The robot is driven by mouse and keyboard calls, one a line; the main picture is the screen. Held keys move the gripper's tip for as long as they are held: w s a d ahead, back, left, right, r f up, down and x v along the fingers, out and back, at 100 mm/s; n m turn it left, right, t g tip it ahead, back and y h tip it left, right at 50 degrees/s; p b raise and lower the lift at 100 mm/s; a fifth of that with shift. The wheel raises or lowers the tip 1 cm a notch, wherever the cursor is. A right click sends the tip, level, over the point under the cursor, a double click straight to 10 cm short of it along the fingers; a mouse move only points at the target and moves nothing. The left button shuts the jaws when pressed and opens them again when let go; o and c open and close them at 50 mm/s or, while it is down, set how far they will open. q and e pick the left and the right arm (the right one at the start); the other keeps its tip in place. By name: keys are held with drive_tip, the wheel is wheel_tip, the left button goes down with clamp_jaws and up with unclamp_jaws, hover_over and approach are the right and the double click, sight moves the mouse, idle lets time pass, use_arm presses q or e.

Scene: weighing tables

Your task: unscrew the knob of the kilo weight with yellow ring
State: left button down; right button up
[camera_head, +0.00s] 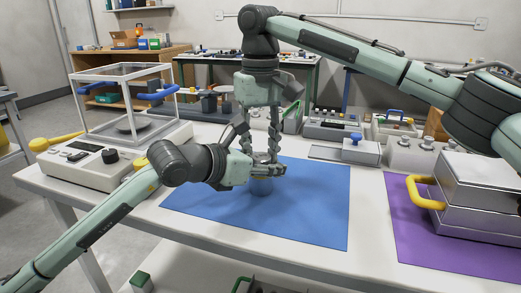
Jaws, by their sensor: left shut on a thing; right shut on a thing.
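The kilo weight (262,187) stands upright on the blue mat (315,210) and looks dark grey. Its upper part and knob are mostly hidden by my grippers, and I cannot make out a yellow ring. My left gripper (270,171) comes in low from the left and is shut around the weight's upper body, just above the mat. My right gripper (266,156) points straight down from above, its fingers closed on the knob at the top of the weight. The two grippers are very close together, one above the other.
A glass-cased balance (125,125) stands at the left of the white table. A metal case with a yellow handle (425,195) sits on the purple mat (412,237) at the right. A small blue-knobbed box (361,150) and weight sets line the back. The blue mat's front is clear.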

drive_tip(key=n, duration=0.6)
drive_tip(key=o, duration=1.3)
drive_tip(key=shift+r, duration=0.15)
